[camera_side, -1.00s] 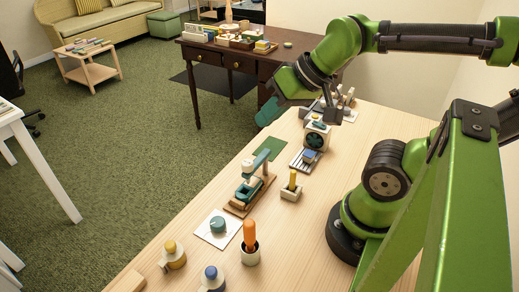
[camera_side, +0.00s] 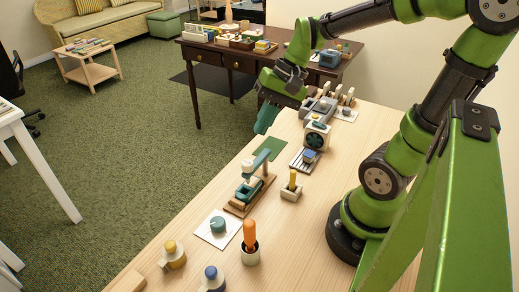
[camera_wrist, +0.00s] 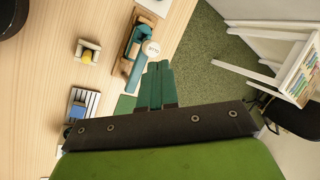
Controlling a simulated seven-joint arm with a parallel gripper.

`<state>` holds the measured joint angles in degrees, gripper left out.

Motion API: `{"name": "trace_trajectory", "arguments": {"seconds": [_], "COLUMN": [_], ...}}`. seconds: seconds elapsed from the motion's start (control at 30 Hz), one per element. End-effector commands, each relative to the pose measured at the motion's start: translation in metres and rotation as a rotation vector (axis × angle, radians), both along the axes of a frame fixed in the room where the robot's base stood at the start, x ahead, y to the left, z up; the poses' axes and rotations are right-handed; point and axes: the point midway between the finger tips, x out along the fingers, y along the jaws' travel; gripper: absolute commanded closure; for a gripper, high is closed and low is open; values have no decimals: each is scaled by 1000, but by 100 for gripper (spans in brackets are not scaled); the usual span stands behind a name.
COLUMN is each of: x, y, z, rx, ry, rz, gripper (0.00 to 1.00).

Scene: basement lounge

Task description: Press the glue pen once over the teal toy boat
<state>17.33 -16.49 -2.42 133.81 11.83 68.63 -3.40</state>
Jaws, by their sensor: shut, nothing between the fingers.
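A wooden-based stand (camera_side: 238,210) on the table has a teal arm (camera_side: 262,160) with a white round head (camera_side: 247,166). Below the head sits a teal boat-like piece (camera_side: 246,191). The stand also shows in the wrist view, with a lettered white disc (camera_wrist: 151,49) and teal parts (camera_wrist: 137,35). I cannot tell for certain which part is the glue pen; the white head is a likely candidate. My gripper (camera_side: 262,130) has teal fingers, shut and empty, in the air beyond the stand. In the wrist view its fingertips (camera_wrist: 158,64) appear just beside the disc, touching nothing I can make out.
A green mat (camera_side: 269,150) lies beyond the stand. Nearby are a yellow peg in a holder (camera_side: 291,187), an orange-handled tool in a cup (camera_side: 250,240), a teal knob on a white plate (camera_side: 217,226) and a slatted tray (camera_side: 301,160). Yellow (camera_side: 173,255) and blue-topped (camera_side: 211,278) items stand in front.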

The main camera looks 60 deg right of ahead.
Motion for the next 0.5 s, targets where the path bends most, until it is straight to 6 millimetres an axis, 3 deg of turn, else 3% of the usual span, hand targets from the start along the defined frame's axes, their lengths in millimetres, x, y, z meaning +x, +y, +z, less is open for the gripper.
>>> {"name": "trace_trajectory", "arguments": {"seconds": [0.2,0.33,0.5], "x": [21,25,23], "y": [5,16,19], "z": [8,22,25], "rx": [320,403,422], "ry": [134,136,140], "rz": [-138,-134,-128], "gripper": [100,100,100]}}
